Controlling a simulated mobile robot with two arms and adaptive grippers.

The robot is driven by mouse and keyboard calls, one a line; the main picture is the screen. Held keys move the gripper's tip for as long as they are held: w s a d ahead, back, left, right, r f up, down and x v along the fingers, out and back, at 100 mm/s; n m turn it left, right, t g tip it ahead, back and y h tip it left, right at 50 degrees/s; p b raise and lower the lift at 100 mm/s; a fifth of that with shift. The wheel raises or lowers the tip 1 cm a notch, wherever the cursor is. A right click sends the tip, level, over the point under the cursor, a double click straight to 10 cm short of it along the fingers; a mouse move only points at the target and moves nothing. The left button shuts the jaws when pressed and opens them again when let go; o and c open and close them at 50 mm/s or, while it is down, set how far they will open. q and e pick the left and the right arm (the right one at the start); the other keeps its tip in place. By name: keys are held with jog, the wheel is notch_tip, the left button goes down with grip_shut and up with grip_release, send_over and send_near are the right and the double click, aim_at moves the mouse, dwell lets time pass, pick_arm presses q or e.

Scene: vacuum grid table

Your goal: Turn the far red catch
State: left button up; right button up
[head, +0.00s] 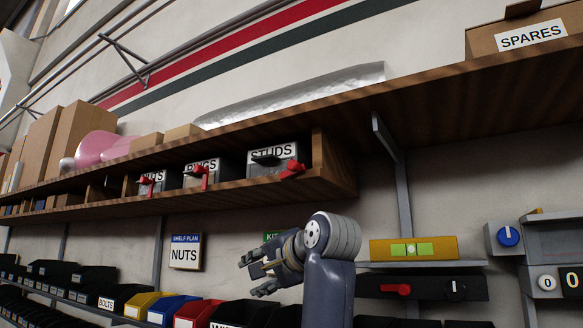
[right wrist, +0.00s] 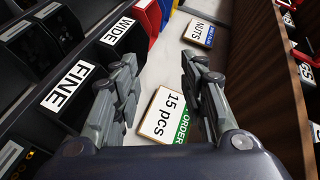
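Three red catches show on the upper shelf's drawer row in the head view: the leftmost (head: 146,188), the middle one (head: 203,174) and the right one (head: 293,170) by the STUDS drawer (head: 287,152). The leftmost looks farthest away; the middle one sticks upward and the right one lies aslant. My right gripper (head: 256,272) is below the shelf, apart from all the catches, its fingers pointing left. In the right wrist view its fingers (right wrist: 158,85) are spread and empty. My left gripper is not in view.
The wooden shelf (head: 340,178) overhangs my right gripper. Bins, including a blue one (head: 172,309), line the lower rail. A NUTS card (head: 185,252) hangs behind, and a KIT ORDER card (right wrist: 165,118) shows between the fingers. A panel with a red handle (head: 397,290) is at right.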

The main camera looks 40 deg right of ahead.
jog(key=s+d+r+m+t, duration=0.1)
jog(key=s+r+m+t, duration=0.1)
jog(key=s+r, duration=0.75)
jog(key=m+t+y, duration=0.1)
jog(key=m, duration=0.1)
send_near(297, 164)
jog(key=w, duration=0.1)
jog(key=w+p, duration=0.4)
jog(key=w, duration=0.6)
jog(key=shift+w, duration=0.3)
jog(key=shift+c, duration=0.3)
